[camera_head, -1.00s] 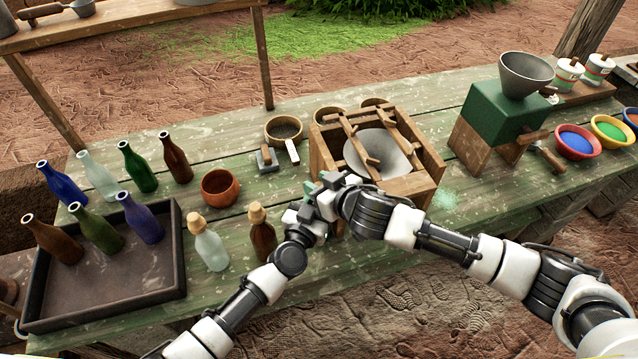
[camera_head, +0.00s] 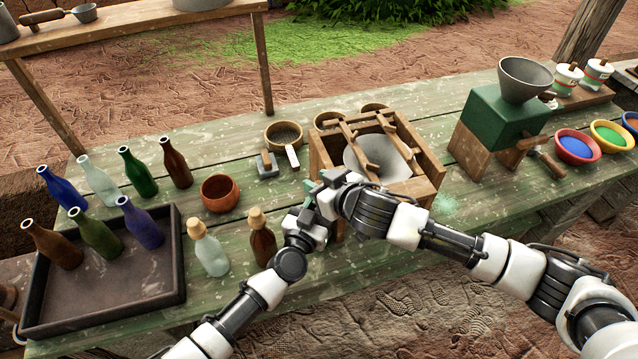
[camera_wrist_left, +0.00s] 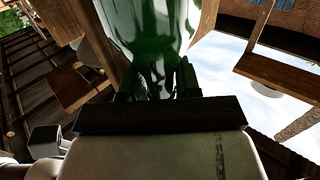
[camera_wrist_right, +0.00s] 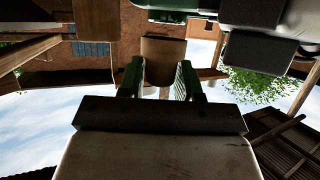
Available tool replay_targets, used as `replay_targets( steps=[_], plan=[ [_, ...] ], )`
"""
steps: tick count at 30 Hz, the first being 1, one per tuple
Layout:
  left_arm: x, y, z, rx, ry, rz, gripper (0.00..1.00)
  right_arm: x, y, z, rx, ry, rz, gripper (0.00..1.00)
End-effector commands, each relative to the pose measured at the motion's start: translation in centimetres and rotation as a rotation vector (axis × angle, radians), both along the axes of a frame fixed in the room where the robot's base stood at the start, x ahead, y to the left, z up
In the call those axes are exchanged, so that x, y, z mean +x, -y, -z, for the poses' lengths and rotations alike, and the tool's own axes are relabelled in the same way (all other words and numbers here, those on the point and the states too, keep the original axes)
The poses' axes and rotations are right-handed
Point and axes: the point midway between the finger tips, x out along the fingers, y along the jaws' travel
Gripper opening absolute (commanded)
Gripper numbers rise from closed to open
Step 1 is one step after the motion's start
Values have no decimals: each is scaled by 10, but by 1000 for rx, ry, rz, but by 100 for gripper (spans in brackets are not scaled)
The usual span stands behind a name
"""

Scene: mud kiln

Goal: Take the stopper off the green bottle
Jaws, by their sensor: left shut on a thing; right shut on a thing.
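The green bottle (camera_wrist_left: 150,35) shows as green glass in the left wrist view, between the fingers of my left gripper (camera_wrist_left: 155,85). That gripper is shut on it. The stopper (camera_wrist_right: 163,60), a brown cork-like plug, sits between the fingers of my right gripper (camera_wrist_right: 160,82), which is shut on it. In the head view my left gripper (camera_head: 308,215) and right gripper (camera_head: 326,190) are close together above the table's front part. The arms mostly hide the bottle there. I cannot tell whether the stopper is still in the neck.
A wooden box frame with a bowl (camera_head: 430,165) stands just behind my grippers. Stoppered clear (camera_head: 210,250) and brown (camera_head: 262,240) bottles stand left of them. A dark tray (camera_head: 110,290) holds open bottles. A green grinder (camera_head: 500,120) stands right.

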Motion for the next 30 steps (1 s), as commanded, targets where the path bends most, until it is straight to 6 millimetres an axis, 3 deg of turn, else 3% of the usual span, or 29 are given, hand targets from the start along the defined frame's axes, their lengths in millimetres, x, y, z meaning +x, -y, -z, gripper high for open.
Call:
replay_targets(
  steps=[5, 15, 22, 23, 28, 30],
  plan=[
    [-1, 0, 3, 3, -6, 1, 0, 0, 0, -3, 1, 1, 0, 6],
    [-1, 0, 4, 3, -6, 1, 0, 0, 0, -39, 1, 1, -1, 6],
    [-1, 0, 4, 3, -7, 1, 0, 0, 0, -40, 0, 0, -1, 6],
    [-1, 0, 4, 3, -7, 1, 38, 0, 0, -40, 0, 0, 0, 6],
    [-1, 0, 2, 2, -5, 2, 63, 0, 0, -40, 0, 0, 0, 6],
    [-1, 1, 2, 1, -3, 3, 63, 0, 0, -40, 0, 0, 0, 6]
  ],
)
